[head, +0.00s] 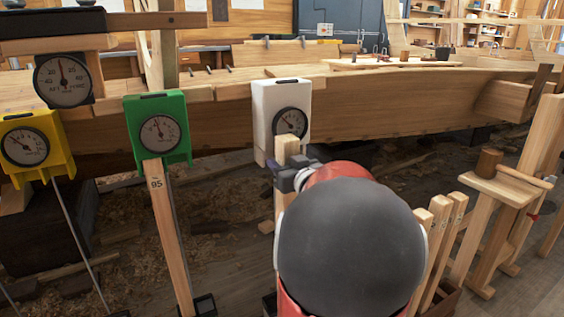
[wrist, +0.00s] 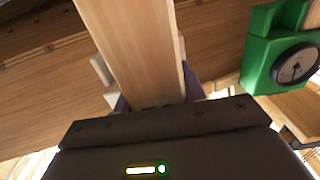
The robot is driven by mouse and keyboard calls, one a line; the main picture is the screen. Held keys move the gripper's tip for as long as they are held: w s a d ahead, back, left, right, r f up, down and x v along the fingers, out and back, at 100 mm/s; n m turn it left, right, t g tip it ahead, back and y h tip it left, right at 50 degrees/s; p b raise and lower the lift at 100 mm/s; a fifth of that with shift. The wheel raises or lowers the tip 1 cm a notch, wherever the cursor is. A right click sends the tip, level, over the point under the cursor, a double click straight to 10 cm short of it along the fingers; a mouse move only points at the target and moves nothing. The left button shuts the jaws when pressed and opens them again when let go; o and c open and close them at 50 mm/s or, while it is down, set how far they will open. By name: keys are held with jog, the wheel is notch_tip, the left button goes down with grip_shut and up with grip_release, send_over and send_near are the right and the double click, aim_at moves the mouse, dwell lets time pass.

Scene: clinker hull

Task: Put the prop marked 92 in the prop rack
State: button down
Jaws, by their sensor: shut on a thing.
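A wooden prop (head: 287,147) stands upright in front of the white gauge box (head: 268,105) at the hull. My gripper (head: 290,176) is shut on this prop just below its top. In the wrist view, the prop (wrist: 135,45) runs up from between the fingers of my gripper (wrist: 155,103). No number shows on it, and my arm hides much of its lower length. Another prop, marked 95 (head: 168,225), leans under the green gauge box (head: 140,108). The prop rack (head: 445,300) is at the lower right, with several upright props (head: 440,240) in it, partly behind my arm.
The planked hull (head: 400,105) crosses the view behind the props. A yellow gauge box (head: 30,150) and a black-framed gauge (head: 62,80) are at the left. A wooden trestle (head: 495,190) stands right of the rack. Wood shavings cover the ground under the hull.

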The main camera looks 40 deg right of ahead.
jog(key=p+v, duration=0.2)
jog(key=v, duration=1)
dwell(0.3)
jog(key=shift+r, duration=0.15)
